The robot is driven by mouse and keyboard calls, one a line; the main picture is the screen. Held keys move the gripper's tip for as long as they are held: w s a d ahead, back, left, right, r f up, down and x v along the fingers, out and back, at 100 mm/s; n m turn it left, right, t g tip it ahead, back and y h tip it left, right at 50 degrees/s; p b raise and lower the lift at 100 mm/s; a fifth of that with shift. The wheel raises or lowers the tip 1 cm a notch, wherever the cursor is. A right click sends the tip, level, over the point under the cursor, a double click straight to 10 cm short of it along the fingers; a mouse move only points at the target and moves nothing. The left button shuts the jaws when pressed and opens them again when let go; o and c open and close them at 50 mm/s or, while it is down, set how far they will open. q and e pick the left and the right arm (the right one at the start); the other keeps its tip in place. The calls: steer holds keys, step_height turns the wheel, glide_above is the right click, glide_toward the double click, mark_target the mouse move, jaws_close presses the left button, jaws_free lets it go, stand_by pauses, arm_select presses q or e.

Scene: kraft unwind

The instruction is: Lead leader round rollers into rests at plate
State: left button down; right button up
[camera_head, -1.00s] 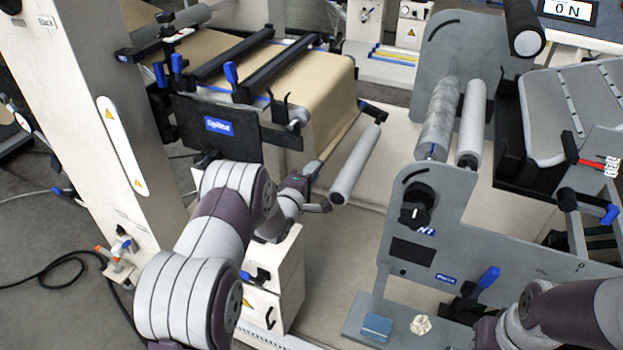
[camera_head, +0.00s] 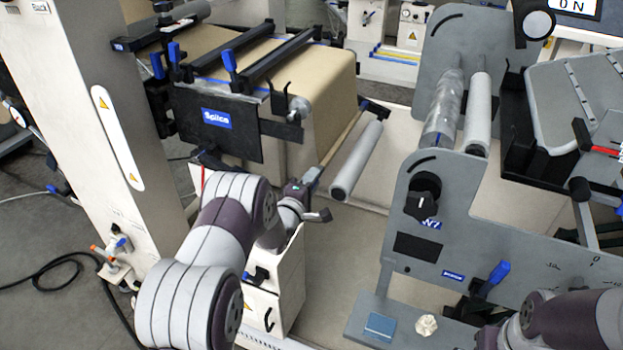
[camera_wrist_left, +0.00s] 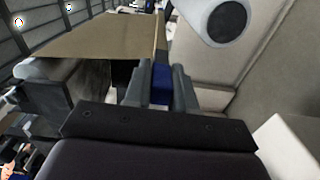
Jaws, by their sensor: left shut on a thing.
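The brown kraft web (camera_head: 325,95) drapes over the unwind stand and hangs down its near side; it also shows in the left wrist view (camera_wrist_left: 100,38). A narrow tan edge runs from it toward my left gripper (camera_head: 308,183). In the left wrist view the gripper's fingers (camera_wrist_left: 161,88) are closed about a small blue piece (camera_wrist_left: 161,80), probably part of the leader. A pale free-ended roller (camera_head: 357,160) is just right of the gripper, apart from it. A wrapped roller (camera_head: 443,108) and a grey roller (camera_head: 478,115) sit between grey side plates (camera_head: 440,225). My right gripper is out of frame.
A black panel (camera_head: 217,123) labelled Splice with dark brackets stands left of the web. A white cabinet (camera_head: 275,285) is beside my left forearm. Floor between the machines is clear.

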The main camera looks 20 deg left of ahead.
arm_select(q)
step_height(320, 180, down, 10)
steer(key=b, duration=0.7)
steer(key=shift+f, duration=0.15)
steer(key=shift+d, duration=0.1)
steer(key=shift+s+d+f+b, duration=0.1)
steer(key=shift+d+f+b, duration=0.65)
steer(key=shift+d+f, duration=0.05)
steer(key=shift+d, duration=0.1)
